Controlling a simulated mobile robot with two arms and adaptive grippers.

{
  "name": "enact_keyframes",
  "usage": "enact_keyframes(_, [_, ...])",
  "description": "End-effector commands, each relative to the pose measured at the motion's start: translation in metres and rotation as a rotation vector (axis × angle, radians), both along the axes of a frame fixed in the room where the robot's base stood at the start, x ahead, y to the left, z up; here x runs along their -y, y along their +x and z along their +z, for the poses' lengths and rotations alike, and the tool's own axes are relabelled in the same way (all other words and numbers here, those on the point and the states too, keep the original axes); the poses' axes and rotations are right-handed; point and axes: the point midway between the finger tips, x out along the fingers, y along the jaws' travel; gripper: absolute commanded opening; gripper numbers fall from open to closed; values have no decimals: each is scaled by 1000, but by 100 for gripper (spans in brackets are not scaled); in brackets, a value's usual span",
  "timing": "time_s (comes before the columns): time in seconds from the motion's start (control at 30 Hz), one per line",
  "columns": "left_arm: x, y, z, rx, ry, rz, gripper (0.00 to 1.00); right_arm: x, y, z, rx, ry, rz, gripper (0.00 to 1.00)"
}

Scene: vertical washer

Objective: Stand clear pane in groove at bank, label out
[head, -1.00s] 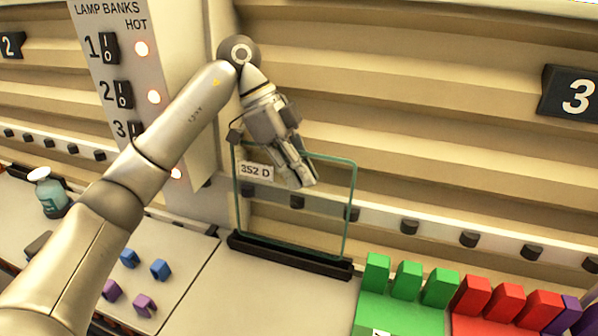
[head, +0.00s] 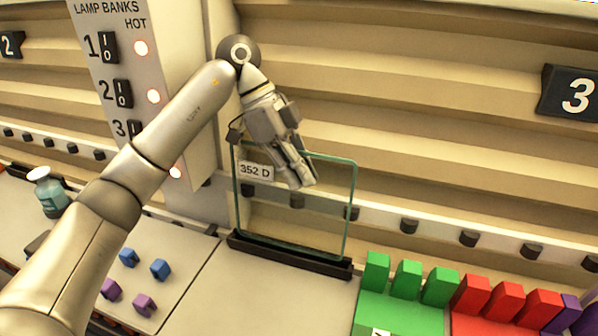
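The clear pane (head: 325,215) with green edges stands upright, its lower edge at the black grooved bar (head: 290,254) in front of the bank. Its label (head: 255,171) reads "352 D" at the upper left and faces me. My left gripper (head: 303,184) is at the pane's upper middle, its fingers pointing down and overlapping the top edge. The fingers look close together, but I cannot tell whether they grip the pane. Whether the lower edge is fully seated in the groove is hard to see. My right gripper is not in view.
The lamp banks panel (head: 122,80) with lit red lamps stands left of the pane. Green blocks (head: 408,279) and red blocks (head: 507,303) stand at the lower right. Small blue and purple clips (head: 145,304) and a bottle (head: 48,192) are at left. The counter before the bar is clear.

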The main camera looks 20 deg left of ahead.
Motion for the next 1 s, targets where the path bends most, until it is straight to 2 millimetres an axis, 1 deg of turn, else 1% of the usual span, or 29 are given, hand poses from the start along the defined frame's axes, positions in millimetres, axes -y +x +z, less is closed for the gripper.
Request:
enact_keyframes(0.07, [0,0,2,3,-3,0,0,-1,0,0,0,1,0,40])
enact_keyframes(1.0, [0,-1,-8,3,-3,-1,0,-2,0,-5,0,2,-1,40])
